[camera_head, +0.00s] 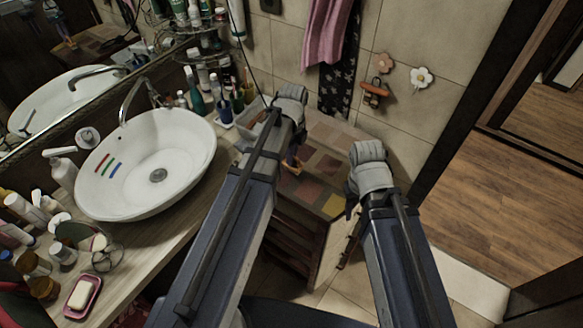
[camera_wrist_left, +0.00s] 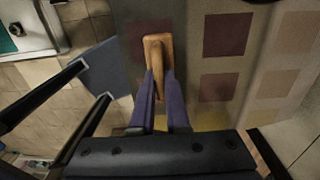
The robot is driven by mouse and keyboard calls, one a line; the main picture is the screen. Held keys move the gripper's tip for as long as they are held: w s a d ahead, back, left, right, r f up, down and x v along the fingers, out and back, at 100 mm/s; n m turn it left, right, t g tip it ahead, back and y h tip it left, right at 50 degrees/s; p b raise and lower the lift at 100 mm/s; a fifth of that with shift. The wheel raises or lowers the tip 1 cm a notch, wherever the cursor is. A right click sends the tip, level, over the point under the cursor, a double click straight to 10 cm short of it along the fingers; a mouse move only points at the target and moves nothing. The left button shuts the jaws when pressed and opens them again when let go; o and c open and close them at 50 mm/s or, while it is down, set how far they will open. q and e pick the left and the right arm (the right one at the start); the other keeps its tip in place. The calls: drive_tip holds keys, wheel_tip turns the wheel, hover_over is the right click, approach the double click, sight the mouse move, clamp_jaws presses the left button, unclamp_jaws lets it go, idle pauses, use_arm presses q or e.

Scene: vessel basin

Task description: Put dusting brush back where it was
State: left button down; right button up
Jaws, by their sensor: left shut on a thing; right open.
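My left gripper (camera_head: 290,166) is over the patterned top of a low cabinet (camera_head: 322,160), to the right of the basin. In the left wrist view its two fingers (camera_wrist_left: 159,88) are shut on a wooden-handled thing, which looks like the dusting brush (camera_wrist_left: 158,42). Its brown handle stands out beyond the fingertips, above the checked top (camera_wrist_left: 226,60). In the head view only a small brown bit of it shows, and I see no bristles. My right gripper (camera_head: 351,208) is open and empty beside the cabinet's right edge.
A white basin (camera_head: 190,150) stands on the counter among bottles. A pink towel (camera_head: 326,30) hangs behind the cabinet.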

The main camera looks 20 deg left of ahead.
use_arm(q)
drive_tip(key=shift+f+b, duration=1.8)
drive_tip(key=shift+b, duration=0.05)
drive_tip(key=shift+f, duration=0.2)
drive_tip(key=c, duration=0.9)
unclamp_jaws()
drive_tip(key=shift+r, duration=0.1)
drive_tip(key=r+p, duration=1.2)
drive_tip(key=shift+w+r, duration=0.15)
drive_tip(key=shift+w, duration=0.05)
drive_tip(key=s+d+n, duration=0.3)
drive_tip(key=s+n, duration=0.2)
drive_tip(key=n, duration=0.1)
drive_tip(key=s+d+n, duration=0.3)
drive_tip(key=s+n, duration=0.1)
drive_tip(key=n, duration=0.2)
drive_tip(key=s+d+n+y, duration=0.1)
drive_tip(key=s+d+n, duration=0.3)
drive_tip(key=s+n, duration=0.1)
drive_tip(key=shift+s+n, duration=0.35)
drive_tip(key=shift+n, duration=0.35)
